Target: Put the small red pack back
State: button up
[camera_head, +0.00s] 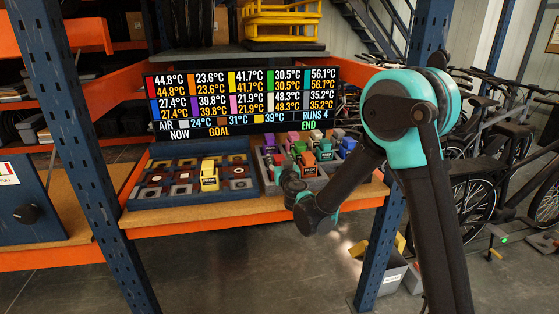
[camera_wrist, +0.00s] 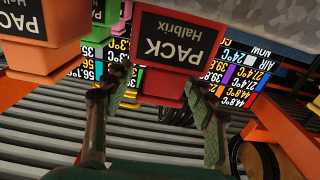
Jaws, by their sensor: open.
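A red pack (camera_wrist: 178,80) with a black label reading "PACK Halbrix" shows upside down in the wrist view, straight in front of my gripper. My gripper (camera_wrist: 155,88) is open, with one finger toward each side of the pack's near end. I cannot tell whether the fingers touch it. In the head view my gripper (camera_head: 289,185) is at the front of the grey rack (camera_head: 316,184) of coloured packs. It and my arm hide part of the rack there, and I cannot make out the red pack clearly.
An orange pack (camera_head: 306,164) stands close to my gripper, among green, purple and other packs. A yellow pack (camera_head: 209,175) stands on the blue-grey board (camera_head: 135,203) to the left. A temperature display (camera_head: 243,103) stands behind. A blue post (camera_head: 380,255) is at the right.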

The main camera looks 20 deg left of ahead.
jog(key=v, duration=1.2)
jog(key=w+d+f+m+g+h, duration=0.1)
jog(key=d+m+h, duration=0.15)
jog(key=d, duration=0.85)
jog(key=w+d+f+m+h, duration=0.15)
jog(key=d+h, duration=0.25)
jog(key=d, duration=0.6)
jog(key=w+d+f+m+g+h, duration=0.15)
jog(key=d+h, duration=0.25)
jog(key=d, duration=0.7)
jog(key=s+d+f+m+g+h, duration=0.15)
jog(key=s+d+f+g, duration=0.4)
jog(key=s+d, duration=0.55)
jog(key=s+d+f+g+y, duration=0.2)
jog(key=s+f, duration=0.3)
jog(key=s, duration=0.6)
jog(key=shift+f+n+g+y, duration=0.35)
jog(key=shift+n+g+y, duration=0.05)
jog(key=shift+g, duration=0.2)
